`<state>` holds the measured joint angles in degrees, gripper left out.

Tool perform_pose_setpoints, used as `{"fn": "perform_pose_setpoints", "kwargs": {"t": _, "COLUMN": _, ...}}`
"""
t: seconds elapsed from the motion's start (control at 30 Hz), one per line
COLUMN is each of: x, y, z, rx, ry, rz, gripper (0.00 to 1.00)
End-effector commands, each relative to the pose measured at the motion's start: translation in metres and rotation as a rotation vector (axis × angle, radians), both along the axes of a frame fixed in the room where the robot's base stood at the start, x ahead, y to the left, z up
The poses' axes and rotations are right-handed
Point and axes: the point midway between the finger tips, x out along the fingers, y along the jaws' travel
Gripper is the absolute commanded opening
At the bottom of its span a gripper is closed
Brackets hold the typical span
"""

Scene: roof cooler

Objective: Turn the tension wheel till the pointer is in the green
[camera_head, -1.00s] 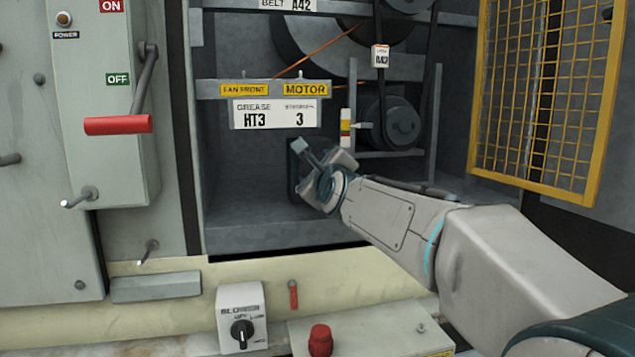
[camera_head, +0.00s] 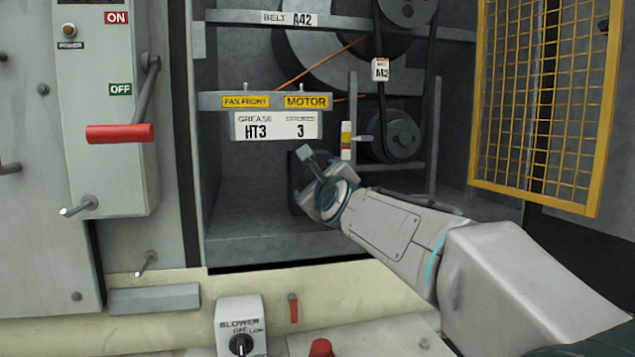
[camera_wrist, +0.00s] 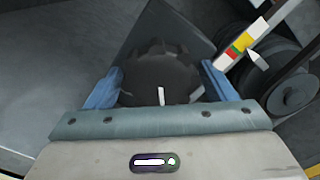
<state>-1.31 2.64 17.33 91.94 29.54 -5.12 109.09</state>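The tension wheel (camera_wrist: 160,80) is a dark, scalloped knob with a white mark, seen in the wrist view in front of a dark plate. My gripper (camera_wrist: 161,88) has its two blue fingers apart, one on each side of the wheel. Whether they press on it is not clear. In the head view my gripper (camera_head: 318,190) reaches into the cabinet bay and hides the wheel. The tension gauge (camera_head: 346,140) is a small upright strip with coloured bands and a pale pointer (camera_head: 362,138) at its right. The gauge (camera_wrist: 243,42) and pointer (camera_wrist: 258,58) also show in the wrist view; the pointer's band is too small to tell surely.
A belt and motor pulley (camera_head: 403,138) are right of the gauge. A label bar (camera_head: 215,101) crosses above my gripper. A yellow mesh guard (camera_head: 592,150) stands open at the right. A red-handled lever (camera_head: 120,133) is on the left box. The bay floor is clear.

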Motion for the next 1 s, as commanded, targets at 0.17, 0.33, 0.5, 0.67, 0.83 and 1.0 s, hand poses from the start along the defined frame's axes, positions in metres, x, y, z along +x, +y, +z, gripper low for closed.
{"fn": "perform_pose_setpoints", "kwargs": {"t": 0.17, "x": 0.0, "y": 0.0, "z": 0.0, "rx": 0.0, "ry": -0.001, "rz": -0.001, "gripper": 0.77}}
{"fn": "perform_pose_setpoints", "kwargs": {"t": 0.33, "x": -0.01, "y": -0.003, "z": -0.002, "rx": 0.0, "ry": -0.002, "rz": -0.001, "gripper": 0.77}}
{"fn": "perform_pose_setpoints", "kwargs": {"t": 0.5, "x": -0.035, "y": -0.01, "z": -0.003, "rx": -0.001, "ry": -0.004, "rz": -0.001, "gripper": 0.77}}
{"fn": "perform_pose_setpoints", "kwargs": {"t": 0.67, "x": -0.064, "y": -0.018, "z": -0.001, "rx": -0.001, "ry": -0.005, "rz": 0.0, "gripper": 0.77}}
{"fn": "perform_pose_setpoints", "kwargs": {"t": 0.83, "x": -0.094, "y": -0.026, "z": 0.001, "rx": -0.001, "ry": -0.003, "rz": 0.001, "gripper": 0.77}}
{"fn": "perform_pose_setpoints", "kwargs": {"t": 1.0, "x": -0.118, "y": -0.033, "z": 0.002, "rx": -0.002, "ry": -0.002, "rz": 0.0, "gripper": 0.77}}
